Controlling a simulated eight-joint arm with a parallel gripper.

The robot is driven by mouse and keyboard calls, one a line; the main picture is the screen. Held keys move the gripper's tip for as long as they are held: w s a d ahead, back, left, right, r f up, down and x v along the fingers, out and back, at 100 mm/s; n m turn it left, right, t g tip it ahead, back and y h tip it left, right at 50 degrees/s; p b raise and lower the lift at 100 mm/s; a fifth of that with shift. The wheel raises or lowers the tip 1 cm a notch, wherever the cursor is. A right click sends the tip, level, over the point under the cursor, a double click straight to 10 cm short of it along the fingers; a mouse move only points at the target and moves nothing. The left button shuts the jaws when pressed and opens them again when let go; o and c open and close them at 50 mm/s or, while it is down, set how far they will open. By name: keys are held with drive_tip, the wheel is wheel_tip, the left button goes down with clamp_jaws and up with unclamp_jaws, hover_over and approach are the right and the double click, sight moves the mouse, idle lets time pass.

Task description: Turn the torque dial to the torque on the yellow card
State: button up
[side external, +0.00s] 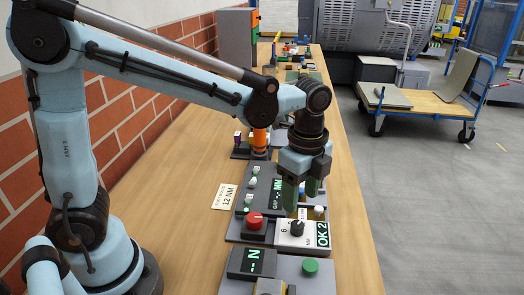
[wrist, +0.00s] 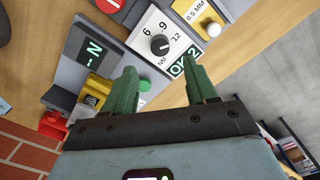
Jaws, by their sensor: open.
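The torque dial is a black knob (side external: 297,228) on a white plate on the bench; it also shows in the wrist view (wrist: 160,44). The plate reads 6, 9, 12 and NM around the knob; I cannot tell surely which number its mark faces. The pale yellow card (side external: 225,197) lies left of the panels and reads 12 NM. My gripper (side external: 303,190) is open and empty, with green fingers pointing down, above and just behind the dial. In the wrist view the gripper (wrist: 164,78) has its fingertips apart, clear of the knob.
A green OK 2 display (side external: 322,234) sits right beside the dial. A red button (side external: 254,220) is to its left. A --N display (side external: 255,262) and a green button (side external: 310,267) are in front. An orange tool (side external: 260,138) stands behind. Bare bench lies left and right.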

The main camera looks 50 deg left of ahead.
drive_tip(key=shift+r, duration=2.25)
drive_tip(key=s+a+f+n+t, duration=0.1)
drive_tip(key=s+a+n+t, duration=0.2)
drive_tip(key=a+n, duration=0.2)
drive_tip(key=s+a+f+n+t, duration=0.1)
drive_tip(key=s+a+n+t, duration=0.2)
drive_tip(key=n, duration=0.9)
drive_tip(key=shift+s+a+t, duration=0.3)
drive_tip(key=shift+a+t, duration=0.4)
drive_tip(key=shift+a, duration=0.35)
